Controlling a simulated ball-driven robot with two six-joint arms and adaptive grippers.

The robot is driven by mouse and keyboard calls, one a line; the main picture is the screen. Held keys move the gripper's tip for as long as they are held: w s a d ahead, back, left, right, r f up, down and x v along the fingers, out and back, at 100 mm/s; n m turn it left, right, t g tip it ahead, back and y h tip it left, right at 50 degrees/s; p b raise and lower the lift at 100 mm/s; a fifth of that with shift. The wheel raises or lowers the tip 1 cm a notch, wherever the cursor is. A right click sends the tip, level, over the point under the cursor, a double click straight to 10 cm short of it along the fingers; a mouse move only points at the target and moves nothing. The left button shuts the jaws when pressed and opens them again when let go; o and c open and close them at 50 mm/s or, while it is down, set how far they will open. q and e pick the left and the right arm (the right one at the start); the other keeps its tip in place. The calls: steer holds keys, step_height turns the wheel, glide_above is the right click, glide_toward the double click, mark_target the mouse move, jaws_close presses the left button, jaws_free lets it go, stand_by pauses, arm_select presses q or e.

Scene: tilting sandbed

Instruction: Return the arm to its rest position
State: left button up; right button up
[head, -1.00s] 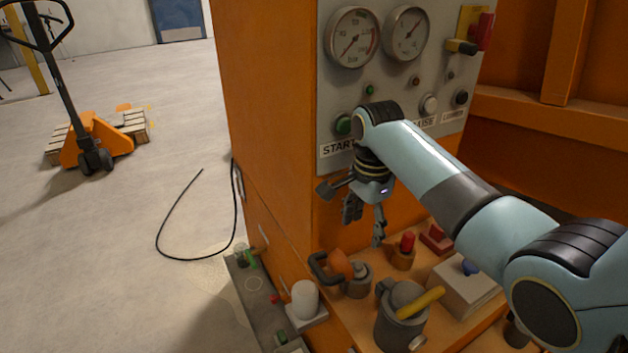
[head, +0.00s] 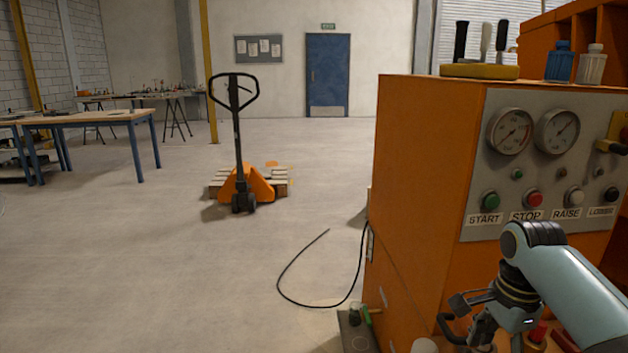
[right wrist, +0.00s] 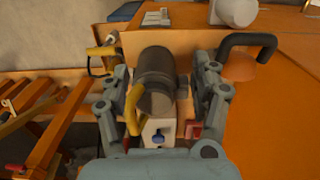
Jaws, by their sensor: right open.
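My right arm comes in from the lower right of the head view. Its gripper (head: 497,335) hangs in front of the orange machine, below the control panel (head: 548,170), and its fingertips run near the bottom edge. In the right wrist view the gripper (right wrist: 160,100) has its two fingers spread apart with nothing held. Between and beyond the fingers is a dark grey mug (right wrist: 157,72) with a yellow item (right wrist: 134,105) by it. The fingers appear apart from the mug. My left gripper does not show.
The panel has green START (head: 490,199) and red STOP (head: 534,200) buttons. A pallet jack (head: 244,185) stands on the open floor at left. A black cable (head: 290,289) lies beside the machine. A curved black handle (right wrist: 247,40) is right of the fingers in the wrist view.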

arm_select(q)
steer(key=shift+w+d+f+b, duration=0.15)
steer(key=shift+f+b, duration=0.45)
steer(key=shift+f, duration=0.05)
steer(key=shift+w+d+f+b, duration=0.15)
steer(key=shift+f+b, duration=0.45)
arm_select(e)
steer(key=s+f+n, duration=0.5)
steer(key=s+f, duration=0.7)
steer(key=s, duration=0.3)
steer(key=s+f+n, duration=0.6)
steer(key=s+f, duration=0.6)
steer(key=s, duration=0.4)
steer(key=s+f+n, duration=0.6)
steer(key=s+f, duration=0.6)
steer(key=s, duration=0.3)
steer(key=shift+s+d+f+t+h, duration=0.15)
steer(key=shift+d+f+t+h, duration=0.15)
steer(key=shift+f+t+h, duration=0.1)
